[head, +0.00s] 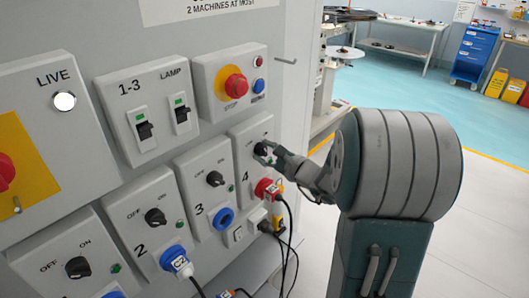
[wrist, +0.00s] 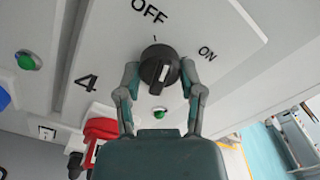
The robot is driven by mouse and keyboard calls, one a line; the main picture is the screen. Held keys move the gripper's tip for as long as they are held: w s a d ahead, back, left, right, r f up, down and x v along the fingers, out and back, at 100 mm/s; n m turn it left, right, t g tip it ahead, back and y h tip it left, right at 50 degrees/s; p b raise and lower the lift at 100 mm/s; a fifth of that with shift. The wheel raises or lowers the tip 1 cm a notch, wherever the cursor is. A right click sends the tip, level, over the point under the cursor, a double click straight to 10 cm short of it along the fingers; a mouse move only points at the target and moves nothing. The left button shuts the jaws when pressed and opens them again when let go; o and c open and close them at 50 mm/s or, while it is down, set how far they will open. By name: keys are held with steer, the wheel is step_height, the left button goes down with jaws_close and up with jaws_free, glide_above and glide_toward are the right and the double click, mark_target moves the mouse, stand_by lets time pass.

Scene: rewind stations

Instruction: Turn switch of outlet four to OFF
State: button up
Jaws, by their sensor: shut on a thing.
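The switch of outlet four is a round black knob (wrist: 160,68) on a pale panel (wrist: 240,22), with OFF printed above it and ON to its right in the wrist view. Its raised grip bar runs nearly upright in that view, tilted slightly. Which end is the pointer is unclear. My gripper (wrist: 160,76) is shut on the knob, one finger on each side. In the head view my gripper (head: 266,151) reaches the knob from the right and partly hides its panel. A green lamp (wrist: 158,112) shows between my fingers below the knob.
A red plug (head: 266,188) sits below the number 4, with cables hanging down. Outlet three's knob (head: 215,178) and a red stop button (head: 236,84) are close by. The floor (head: 480,200) to the right is clear.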

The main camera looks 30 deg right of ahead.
steer(key=n, duration=0.5)
stand_by(0.6)
steer(key=o, duration=1.2)
steer(key=shift+c, duration=0.2)
steer(key=shift+s, duration=0.1)
steer(key=v, duration=1.1)
steer(key=shift+s, duration=0.4)
steer(key=shift+d, duration=0.1)
